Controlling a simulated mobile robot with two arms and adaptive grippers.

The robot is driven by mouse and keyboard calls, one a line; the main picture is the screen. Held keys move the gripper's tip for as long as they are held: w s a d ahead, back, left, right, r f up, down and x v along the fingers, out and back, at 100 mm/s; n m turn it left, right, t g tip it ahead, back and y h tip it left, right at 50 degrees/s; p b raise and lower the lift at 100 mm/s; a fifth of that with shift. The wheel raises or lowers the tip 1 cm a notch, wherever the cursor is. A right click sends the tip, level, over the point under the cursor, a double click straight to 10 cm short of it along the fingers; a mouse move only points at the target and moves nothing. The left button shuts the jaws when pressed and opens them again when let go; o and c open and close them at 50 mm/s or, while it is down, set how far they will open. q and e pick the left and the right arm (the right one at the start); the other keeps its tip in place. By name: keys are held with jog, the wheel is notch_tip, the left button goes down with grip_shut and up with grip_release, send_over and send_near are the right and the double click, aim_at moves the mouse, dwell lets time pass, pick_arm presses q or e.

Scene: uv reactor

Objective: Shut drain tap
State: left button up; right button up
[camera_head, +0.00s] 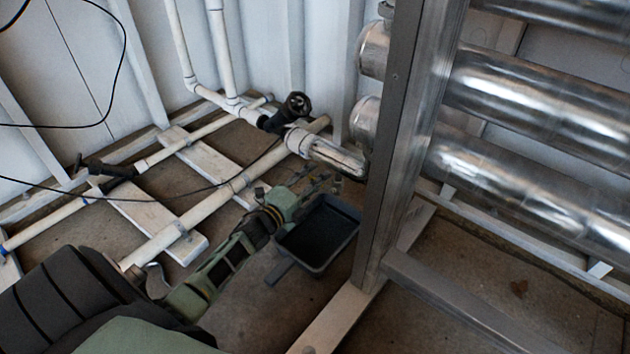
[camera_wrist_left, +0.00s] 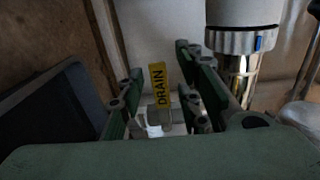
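The drain tap shows in the left wrist view as a yellow tag (camera_wrist_left: 159,85) lettered "DRAIN", with pale metal parts below it. My left gripper (camera_wrist_left: 157,100) is open, with one green finger on each side of the tag. I see gaps beside the tag and cannot tell whether a finger touches the tap. In the head view my left gripper (camera_head: 305,190) reaches in beside the end of the white pipe, above the dark tray. The tap is too small there to make out clearly. My right gripper is not in view.
A dark open tray (camera_head: 322,235) stands on the floor below the gripper. A metal frame post (camera_head: 402,140) rises close on the right, with shiny steel cylinders (camera_head: 540,100) behind it. White pipes (camera_head: 215,200) and a black valve handle (camera_head: 296,104) lie left and above.

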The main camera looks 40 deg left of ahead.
pick_arm(q)
jog(key=s+a, duration=0.1)
jog(key=s, duration=1.1)
dwell(0.4)
